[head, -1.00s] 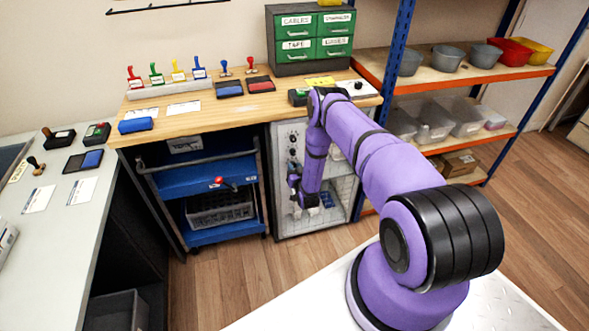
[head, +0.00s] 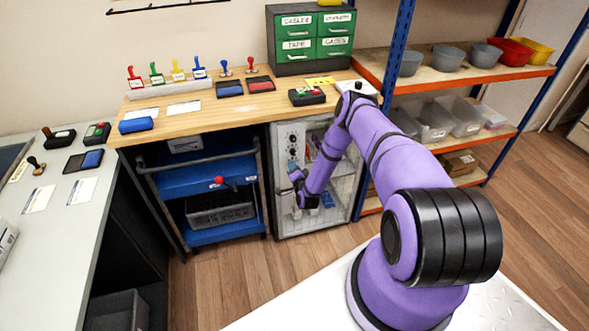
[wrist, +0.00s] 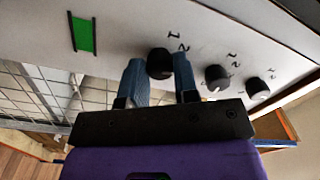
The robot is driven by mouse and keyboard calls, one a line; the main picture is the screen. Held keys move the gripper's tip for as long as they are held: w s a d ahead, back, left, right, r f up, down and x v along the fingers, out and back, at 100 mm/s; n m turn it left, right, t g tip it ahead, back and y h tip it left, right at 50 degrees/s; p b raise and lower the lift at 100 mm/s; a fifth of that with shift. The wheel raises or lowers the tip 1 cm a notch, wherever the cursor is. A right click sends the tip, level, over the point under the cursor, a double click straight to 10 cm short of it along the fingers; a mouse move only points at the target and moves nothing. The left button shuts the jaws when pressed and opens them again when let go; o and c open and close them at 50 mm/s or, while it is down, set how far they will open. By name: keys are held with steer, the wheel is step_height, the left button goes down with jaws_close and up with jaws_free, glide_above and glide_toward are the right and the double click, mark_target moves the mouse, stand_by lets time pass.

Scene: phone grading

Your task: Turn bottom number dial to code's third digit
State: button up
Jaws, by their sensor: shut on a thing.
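The cabinet (head: 283,220) stands under the wooden bench, with a column of black dials on its pale left panel. In the wrist view, my gripper (wrist: 158,72) has its two blue-grey fingers on either side of the bottom number dial (wrist: 160,56), closed on it. The digits 1 and 2 show on the panel beside this dial; its pointer is hidden. The middle dial (wrist: 217,76) and the far dial (wrist: 257,88) are untouched, with small digits near them. In the head view, my gripper (head: 295,177) is at the panel, below the upper dials. No code is readable.
A green strip (wrist: 84,34) is on the panel near the held dial. The cabinet's see-through door shows a wire grid inside. A blue cart (head: 190,188) stands close at left. Shelving (head: 470,80) stands at right. The wooden floor in front is clear.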

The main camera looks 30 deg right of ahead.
steer(key=shift+m, duration=1.1)
steer(key=o, duration=0.9)
steer(key=shift+o, duration=0.2)
steer(key=v, duration=1.1)
steer(key=shift+a+f, duration=0.1)
